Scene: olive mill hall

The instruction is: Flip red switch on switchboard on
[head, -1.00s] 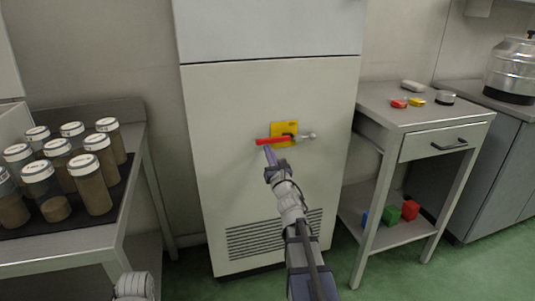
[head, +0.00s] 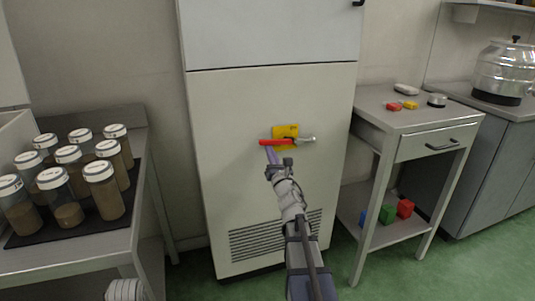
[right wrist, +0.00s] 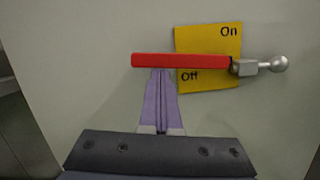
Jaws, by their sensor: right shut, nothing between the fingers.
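The red switch (head: 275,142) is a lever lying about level across a yellow plate (head: 285,130) on the pale switchboard cabinet (head: 230,110). In the right wrist view the red lever (right wrist: 180,60) points left from a metal pivot with a ball end (right wrist: 262,66). The yellow plate (right wrist: 212,40) reads "On" above the lever and "Off" below it. My right gripper (head: 271,153) is shut and empty. Its purple fingertips (right wrist: 161,75) are right below the lever's underside, near its left half; whether they touch is hard to tell. My left gripper is not in view.
A table with several lidded jars on a dark mat (head: 22,240) stands at left. A metal side table (head: 415,118) at right holds small items, with coloured blocks on its lower shelf. The cabinet has a vent (head: 262,240) low down.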

